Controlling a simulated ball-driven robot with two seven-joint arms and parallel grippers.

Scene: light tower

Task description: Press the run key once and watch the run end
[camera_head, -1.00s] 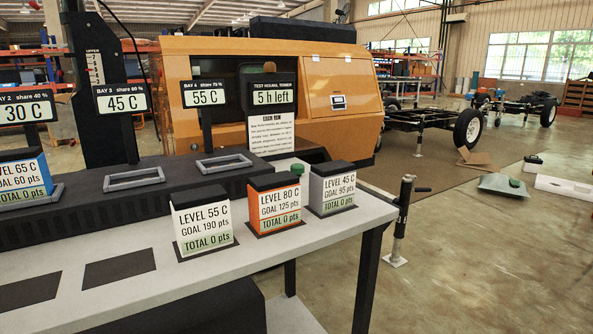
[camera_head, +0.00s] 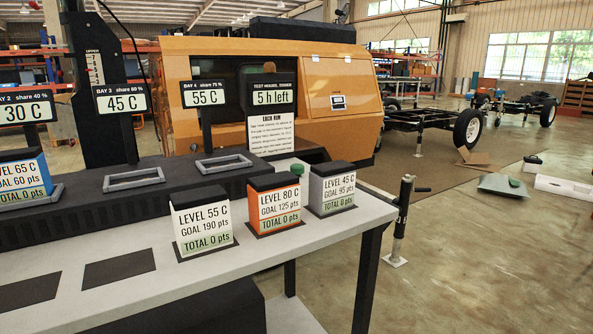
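A green domed button (camera_head: 297,169), which looks like the run key, shows behind the orange and grey blocks; its base is partly hidden. A sign (camera_head: 273,93) behind it reads "5 h left" above an "EACH RUN" text panel. On the bench front stand a white block (camera_head: 203,222) "LEVEL 55 C", an orange block (camera_head: 275,202) "LEVEL 80 C" and a grey block (camera_head: 331,188) "LEVEL 45 C", each reading "TOTAL 0 pts". A blue block (camera_head: 24,178) "LEVEL 65 C", also "TOTAL 0 pts", sits at the bay 2 frame. Neither gripper is in view.
The bay 3 frame (camera_head: 134,178) and bay 4 frame (camera_head: 221,165) on the black platform are empty. Bay signs read 30 C, 45 C (camera_head: 121,103) and 55 C (camera_head: 203,93). Two dark mats (camera_head: 119,268) on the grey bench (camera_head: 190,285) are bare. An orange vehicle body (camera_head: 310,85) stands behind.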

